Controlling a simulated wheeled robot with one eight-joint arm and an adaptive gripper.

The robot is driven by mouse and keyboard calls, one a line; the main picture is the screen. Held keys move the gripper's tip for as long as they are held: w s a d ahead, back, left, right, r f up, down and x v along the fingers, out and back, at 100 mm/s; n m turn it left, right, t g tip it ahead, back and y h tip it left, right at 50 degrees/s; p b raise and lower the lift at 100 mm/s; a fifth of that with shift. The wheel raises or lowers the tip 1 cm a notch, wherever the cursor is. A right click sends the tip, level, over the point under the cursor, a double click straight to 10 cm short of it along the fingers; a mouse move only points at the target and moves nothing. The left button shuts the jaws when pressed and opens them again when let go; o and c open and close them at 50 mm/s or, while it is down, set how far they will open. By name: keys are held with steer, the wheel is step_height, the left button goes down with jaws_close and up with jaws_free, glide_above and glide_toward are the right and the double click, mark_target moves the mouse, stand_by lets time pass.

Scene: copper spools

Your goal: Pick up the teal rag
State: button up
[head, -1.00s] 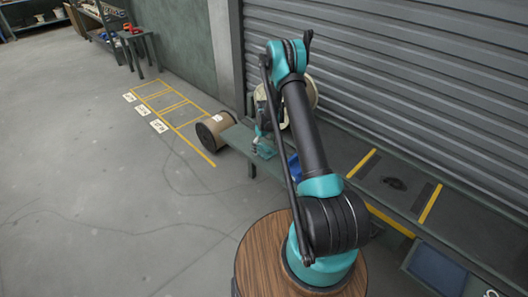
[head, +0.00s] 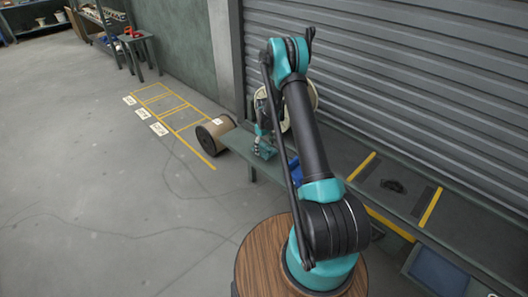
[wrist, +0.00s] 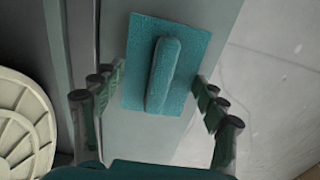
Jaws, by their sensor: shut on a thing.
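The teal rag (wrist: 188,72) is a flat rectangle with a raised ridge down its middle. In the wrist view it lies between the two fingers of my gripper (wrist: 160,88), one at its left edge and one at its right. My gripper is shut on it. In the head view the rag (head: 268,152) is a small teal patch at the left end of the green bench, under my gripper (head: 258,147), which partly hides it. I cannot tell whether the rag is clear of the bench top.
A copper spool (head: 211,138) lies on the floor by the end of the bench (head: 237,141). A pale spool (wrist: 22,125) is left of my gripper in the wrist view. A blue object (head: 295,168) is on the bench. A shutter wall (head: 420,80) runs behind. The floor at left is open.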

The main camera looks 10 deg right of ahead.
mark_target(264, 147)
step_height(264, 147, up, 17)
steer(key=shift+r, duration=0.15)
